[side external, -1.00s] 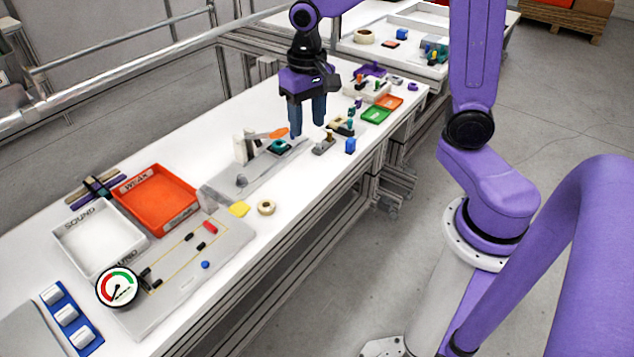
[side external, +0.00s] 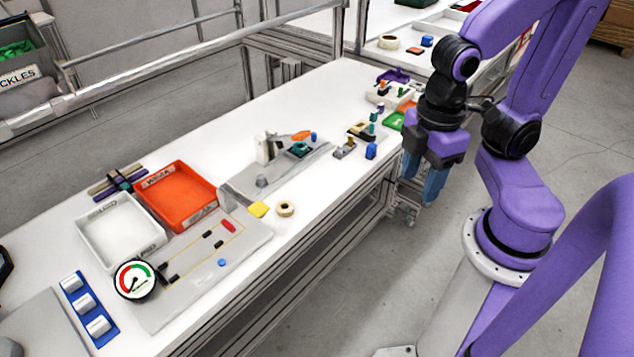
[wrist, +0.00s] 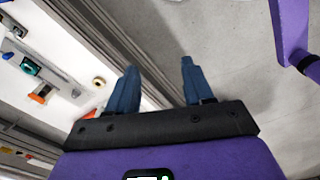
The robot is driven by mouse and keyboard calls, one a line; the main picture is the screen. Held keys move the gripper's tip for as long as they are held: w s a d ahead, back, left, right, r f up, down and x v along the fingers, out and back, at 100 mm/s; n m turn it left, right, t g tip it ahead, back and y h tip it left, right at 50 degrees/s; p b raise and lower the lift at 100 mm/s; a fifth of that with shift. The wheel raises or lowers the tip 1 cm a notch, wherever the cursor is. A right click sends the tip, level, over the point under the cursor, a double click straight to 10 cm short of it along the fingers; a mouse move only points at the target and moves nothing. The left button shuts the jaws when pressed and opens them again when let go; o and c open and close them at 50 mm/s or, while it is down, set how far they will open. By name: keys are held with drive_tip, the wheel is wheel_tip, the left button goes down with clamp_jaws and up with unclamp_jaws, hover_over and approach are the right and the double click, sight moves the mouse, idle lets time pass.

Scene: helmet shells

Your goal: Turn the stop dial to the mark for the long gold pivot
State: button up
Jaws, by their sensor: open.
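In the side view, a grey plate (side external: 240,186) on the bench carries a white upright block with an orange lever (side external: 300,136), a round teal part on a dark base (side external: 301,149) and a small grey knob (side external: 261,181). I cannot tell which of these is the stop dial, and no marks are readable. A small gold-topped part on a grey block (side external: 350,141) stands to their right; whether it is the long gold pivot is unclear. My gripper (side external: 432,185) is open and empty, beyond the bench's front edge. In the wrist view, its fingers (wrist: 158,78) are apart over the floor; the teal part (wrist: 31,67) shows at left.
A red tray (side external: 212,205) and a white tray (side external: 97,254) stand left of the plate. A blue block (side external: 371,151) stands near the front edge, close to my gripper.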

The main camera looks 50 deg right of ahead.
drive_tip(key=w+a+f+n+t+h, duration=0.1)
drive_tip(key=w+a+n, duration=0.2)
drive_tip(key=w, duration=0.7)
drive_tip(key=w+a+f+n+h, duration=0.1)
drive_tip(key=w+a+n, duration=0.15)
drive_tip(key=w, duration=0.65)
drive_tip(key=w+a+f+n+t+h, duration=0.1)
drive_tip(key=w+a+n, duration=0.2)
drive_tip(key=w, duration=0.7)
drive_tip(key=n+h, duration=0.1)
drive_tip(key=n, duration=0.2)
approach(261, 177)
drive_tip(key=x, duration=0.9)
drive_tip(key=shift+w+r, duration=0.1)
clamp_jaws()
